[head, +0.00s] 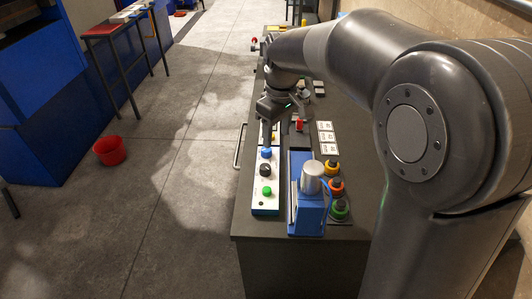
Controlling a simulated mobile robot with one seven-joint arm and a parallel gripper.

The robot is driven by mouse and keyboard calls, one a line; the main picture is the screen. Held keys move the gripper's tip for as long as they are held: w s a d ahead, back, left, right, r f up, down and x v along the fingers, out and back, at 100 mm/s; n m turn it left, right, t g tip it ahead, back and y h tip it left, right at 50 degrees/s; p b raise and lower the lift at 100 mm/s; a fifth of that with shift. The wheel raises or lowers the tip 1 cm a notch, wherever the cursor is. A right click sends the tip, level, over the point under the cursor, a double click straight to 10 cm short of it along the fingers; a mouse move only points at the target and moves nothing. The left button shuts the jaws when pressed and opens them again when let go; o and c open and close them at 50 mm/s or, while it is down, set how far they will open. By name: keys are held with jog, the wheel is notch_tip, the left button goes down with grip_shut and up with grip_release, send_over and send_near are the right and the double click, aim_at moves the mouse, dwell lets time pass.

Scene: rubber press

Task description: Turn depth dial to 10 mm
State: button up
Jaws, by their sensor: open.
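A narrow white control panel (259,206) lies along the left edge of the dark bench. It carries a blue knob (266,153), a black knob (265,169) and a green knob (266,190). Which one is the depth dial cannot be told, and no scale or 10 mm mark is readable. My gripper (284,122) is above the bench, beyond these knobs and apart from them. It points down and is open. It hides part of the bench and whatever is on it there.
A blue press-like device (308,213) with a silver cylinder (312,174) stands right of the panel. Several coloured round parts, including an orange one (336,186), and white cards (326,136) lie farther right. A red bucket (109,151) stands on the open floor at left.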

aim_at(265, 166)
jog(key=shift+n+g, duration=0.3)
jog(key=shift+n, duration=0.3)
jog(key=a+f, duration=0.1)
jog(key=f, duration=0.3)
jog(key=w+a+f, duration=0.1)
jog(key=f, duration=0.3)
jog(key=a+f, duration=0.1)
jog(key=f, duration=0.3)
jog(key=shift+w+f, duration=0.25)
jog(key=shift+f, duration=0.15)
jog(key=c, duration=1)
